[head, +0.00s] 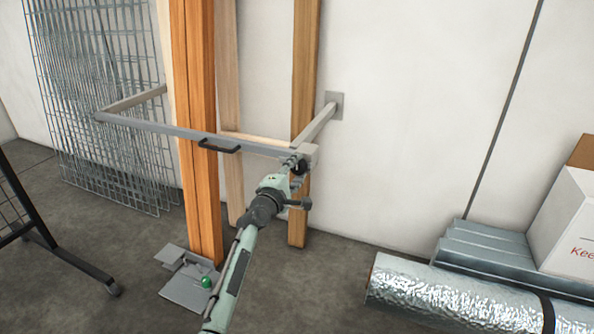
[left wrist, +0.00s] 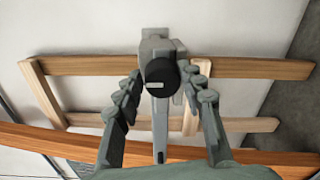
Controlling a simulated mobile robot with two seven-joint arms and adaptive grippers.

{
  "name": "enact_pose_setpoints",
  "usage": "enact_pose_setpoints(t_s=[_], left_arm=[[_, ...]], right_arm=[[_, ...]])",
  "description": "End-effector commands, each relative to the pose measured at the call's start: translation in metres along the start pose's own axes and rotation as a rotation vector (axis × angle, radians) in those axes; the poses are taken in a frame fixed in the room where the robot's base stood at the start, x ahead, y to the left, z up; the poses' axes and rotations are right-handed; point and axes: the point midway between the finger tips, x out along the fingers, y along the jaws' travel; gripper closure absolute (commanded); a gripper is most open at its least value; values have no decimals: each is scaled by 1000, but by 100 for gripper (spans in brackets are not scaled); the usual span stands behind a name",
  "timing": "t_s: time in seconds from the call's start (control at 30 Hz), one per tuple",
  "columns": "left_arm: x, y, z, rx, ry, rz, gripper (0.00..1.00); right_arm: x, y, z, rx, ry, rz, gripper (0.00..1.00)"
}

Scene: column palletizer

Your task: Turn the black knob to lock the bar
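The grey bar (head: 160,129) runs level across the front of the wooden columns, with a black handle (head: 219,146) on it. Its right end meets a grey bracket arm (head: 318,123) fixed to the wall. The round black knob (left wrist: 160,74) sits at that right end, with a pale mark on its face. In the head view my gripper mostly hides the knob. My left gripper (head: 293,164) is at the bar's right end. In the left wrist view its fingers are apart, one on each side of the knob, with small gaps visible; contact cannot be told.
Orange wooden columns (head: 197,90) stand behind the bar, above a grey floor plate (head: 190,291) with a green ball. Wire mesh panels (head: 95,80) lean at the left. A foil roll (head: 450,292) and a white box (head: 567,220) are at the right. My right gripper is not shown.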

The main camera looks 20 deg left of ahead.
Motion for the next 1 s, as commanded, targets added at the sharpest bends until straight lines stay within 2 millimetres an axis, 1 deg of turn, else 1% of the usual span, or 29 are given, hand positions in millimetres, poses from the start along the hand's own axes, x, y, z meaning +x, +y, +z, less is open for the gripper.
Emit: enact_pose_setpoints(t_s=[0.03, 0.1, 0.37, 0.47, 0.57, 0.67, 0.8, 0.9, 1.0], left_arm=[[0, 0, 0, 1, 0, 0, 52], [0, 0, 0, 2, 0, 0, 44], [0, -1, 0, 4, 0, -2, 44], [-5, -2, 0, 3, 0, -3, 44], [-17, -3, 0, 2, -1, -3, 44], [-37, -3, 0, 4, 1, -4, 44], [-68, -2, 0, 4, 1, -4, 44], [-88, -2, 0, 4, 1, -3, 44], [-104, -2, 0, 4, 0, -3, 44]], right_arm=[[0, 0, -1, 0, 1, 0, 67], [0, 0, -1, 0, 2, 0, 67], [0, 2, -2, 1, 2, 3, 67], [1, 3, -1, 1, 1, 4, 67], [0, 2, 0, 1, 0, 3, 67], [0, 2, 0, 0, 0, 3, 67], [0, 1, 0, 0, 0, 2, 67], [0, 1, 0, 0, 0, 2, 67], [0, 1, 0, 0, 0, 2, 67]])
